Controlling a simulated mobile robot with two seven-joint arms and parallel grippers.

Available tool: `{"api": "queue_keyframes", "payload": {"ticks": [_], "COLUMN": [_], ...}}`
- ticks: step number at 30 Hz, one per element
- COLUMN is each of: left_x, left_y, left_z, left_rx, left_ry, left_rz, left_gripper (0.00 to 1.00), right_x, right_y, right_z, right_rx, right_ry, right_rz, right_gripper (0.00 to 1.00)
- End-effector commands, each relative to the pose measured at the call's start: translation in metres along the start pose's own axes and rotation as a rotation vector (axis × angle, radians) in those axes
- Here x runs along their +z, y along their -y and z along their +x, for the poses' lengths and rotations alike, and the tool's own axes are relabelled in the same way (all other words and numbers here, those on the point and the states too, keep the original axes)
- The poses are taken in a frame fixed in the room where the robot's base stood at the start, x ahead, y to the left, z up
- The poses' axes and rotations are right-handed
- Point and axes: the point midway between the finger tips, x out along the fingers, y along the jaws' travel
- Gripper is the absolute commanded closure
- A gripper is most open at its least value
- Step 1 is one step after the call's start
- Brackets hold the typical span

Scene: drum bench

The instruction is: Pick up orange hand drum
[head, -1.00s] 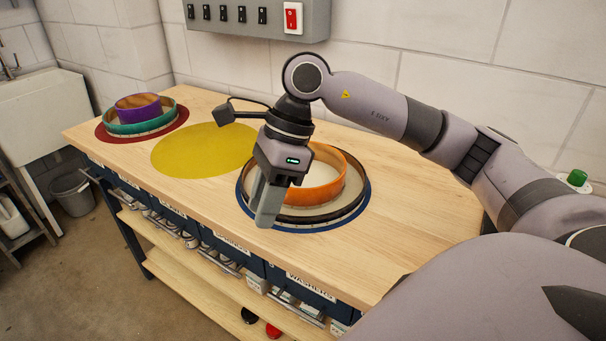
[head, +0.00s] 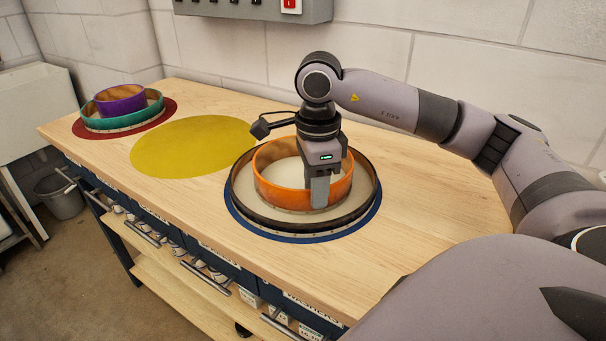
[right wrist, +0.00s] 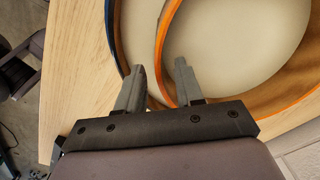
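The orange hand drum (head: 273,190) sits inside a larger dark-walled drum (head: 248,213) on a blue disc (head: 305,238) on the bench. My right gripper (head: 321,192) points down at the orange drum's near right wall, and one finger shows in front of that wall. In the right wrist view the two fingers (right wrist: 160,66) are apart, with the orange drum's rim (right wrist: 158,42) running between their tips. I cannot tell whether either finger touches it. My left gripper is not in view.
A purple drum (head: 121,101) nests in a green drum (head: 124,123) on a red disc (head: 84,130) at the far left of the bench. An empty yellow disc (head: 190,147) lies between. The bench top (head: 430,215) is clear at right. A grey switch box (head: 245,10) hangs on the wall.

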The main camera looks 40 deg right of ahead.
Motion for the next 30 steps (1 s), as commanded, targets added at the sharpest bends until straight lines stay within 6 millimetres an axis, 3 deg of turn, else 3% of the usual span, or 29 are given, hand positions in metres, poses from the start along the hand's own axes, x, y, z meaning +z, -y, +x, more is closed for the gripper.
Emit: {"api": "queue_keyframes", "payload": {"ticks": [4,12,15,16,30], "left_x": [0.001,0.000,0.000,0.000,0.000], "left_y": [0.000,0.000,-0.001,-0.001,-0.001], "left_z": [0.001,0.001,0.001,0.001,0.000], "left_rx": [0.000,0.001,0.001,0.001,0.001], "left_ry": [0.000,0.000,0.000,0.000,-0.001], "left_rz": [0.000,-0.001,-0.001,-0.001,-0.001], "left_gripper": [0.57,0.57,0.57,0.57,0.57], "right_x": [0.000,0.000,0.000,0.000,0.001], "right_y": [0.000,0.000,0.000,0.000,0.000], "right_z": [0.017,0.019,0.019,0.019,0.012], "right_rx": [0.001,-0.001,-0.001,0.000,-0.003], "right_ry": [0.000,0.001,0.001,0.001,0.004], "right_rz": [0.000,0.000,0.000,0.000,0.000], "right_gripper": [0.64,0.64,0.96,1.00,1.00]}}
